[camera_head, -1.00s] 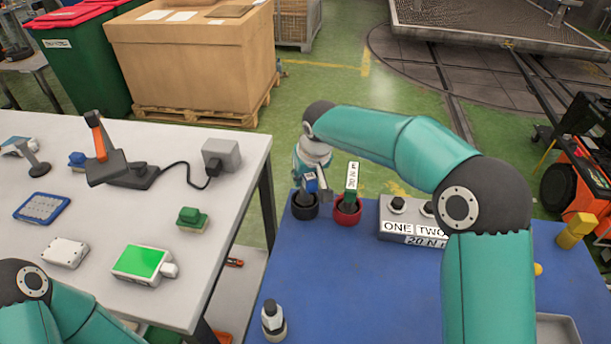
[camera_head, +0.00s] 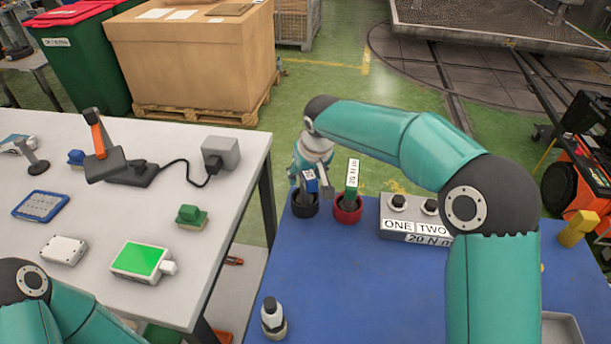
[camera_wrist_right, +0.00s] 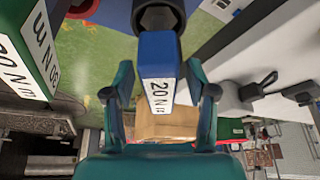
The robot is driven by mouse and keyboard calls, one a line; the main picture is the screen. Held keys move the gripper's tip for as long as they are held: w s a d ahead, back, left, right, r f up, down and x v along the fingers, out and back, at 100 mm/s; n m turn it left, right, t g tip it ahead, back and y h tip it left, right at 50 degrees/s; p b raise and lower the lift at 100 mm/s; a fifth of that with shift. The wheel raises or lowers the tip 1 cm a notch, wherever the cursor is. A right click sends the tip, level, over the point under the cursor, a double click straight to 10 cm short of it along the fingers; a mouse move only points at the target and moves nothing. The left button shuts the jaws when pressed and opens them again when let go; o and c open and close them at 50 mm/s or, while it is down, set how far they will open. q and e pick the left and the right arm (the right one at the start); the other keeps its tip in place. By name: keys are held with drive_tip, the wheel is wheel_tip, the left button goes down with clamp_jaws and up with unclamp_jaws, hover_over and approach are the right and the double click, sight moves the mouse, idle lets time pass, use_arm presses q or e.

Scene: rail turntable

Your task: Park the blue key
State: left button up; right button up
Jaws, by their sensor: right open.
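The blue key (camera_head: 311,184) has a blue handle with a white 20 N m label. It stands, slightly tilted, in a black round cup (camera_head: 305,207) on the blue table. My right gripper (camera_wrist_right: 164,100) is open, its two fingers on either side of the blue handle (camera_wrist_right: 158,55), with gaps visible in the right wrist view. My left gripper is out of view; only my left arm shows at the lower left.
A green key (camera_head: 352,178) stands in a red cup (camera_head: 348,212) close beside the black cup. A grey box (camera_head: 400,222) marked ONE and TWO stands to the right. The middle of the blue table (camera_head: 350,290) is clear.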

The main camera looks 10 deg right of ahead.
drive_tip(key=v, duration=1)
drive_tip(key=shift+r, duration=0.3)
